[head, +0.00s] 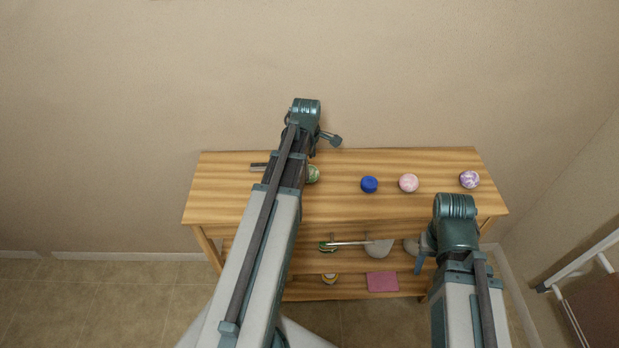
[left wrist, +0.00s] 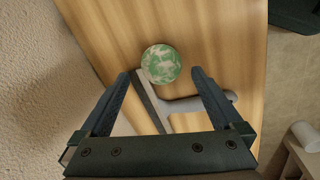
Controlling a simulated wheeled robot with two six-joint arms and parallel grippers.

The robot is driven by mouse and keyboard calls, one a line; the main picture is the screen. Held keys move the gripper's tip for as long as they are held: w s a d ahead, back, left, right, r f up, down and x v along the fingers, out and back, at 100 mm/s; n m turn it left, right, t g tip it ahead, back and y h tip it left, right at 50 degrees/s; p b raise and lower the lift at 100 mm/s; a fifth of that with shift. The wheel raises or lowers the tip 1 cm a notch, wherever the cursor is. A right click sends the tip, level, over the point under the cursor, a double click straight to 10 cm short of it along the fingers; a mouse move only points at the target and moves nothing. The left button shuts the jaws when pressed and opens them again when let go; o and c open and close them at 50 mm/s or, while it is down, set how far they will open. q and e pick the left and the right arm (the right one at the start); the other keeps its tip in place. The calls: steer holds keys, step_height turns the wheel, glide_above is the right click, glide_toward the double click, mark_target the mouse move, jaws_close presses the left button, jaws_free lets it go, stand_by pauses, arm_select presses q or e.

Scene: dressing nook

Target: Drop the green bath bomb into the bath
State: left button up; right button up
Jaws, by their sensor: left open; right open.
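The green bath bomb (head: 313,174), a green and cream marbled ball, sits on the wooden table top, partly hidden behind my left arm in the head view. It shows whole in the left wrist view (left wrist: 160,63). My left gripper (left wrist: 160,78) is open and empty, with the ball just beyond and between its fingertips. My right gripper (head: 422,262) is open near the front right of the table, partly hidden by its own wrist. No bath shows in either view.
On the wooden table (head: 230,205), a blue ball (head: 369,185), a pink ball (head: 408,183) and a purple-white ball (head: 469,180) stand to the right. A grey bar-shaped thing (left wrist: 205,102) shows between my left fingers. Lower shelves hold a pink block (head: 382,281). A white-railed thing (head: 590,262) stands right.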

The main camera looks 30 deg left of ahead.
mark_target(310, 169)
arm_select(q)
steer(key=shift+w+a+f+b, duration=0.1)
steer(key=shift+w+f+b, duration=0.1)
steer(key=shift+f+b, duration=1.15)
steer(key=shift+w+f+b, duration=0.15)
steer(key=shift+f+b, duration=1.1)
steer(key=shift+b, duration=0.05)
steer(key=shift+r, duration=0.1)
arm_select(e)
step_height(310, 169, down, 5)
steer(key=shift+f, duration=0.1)
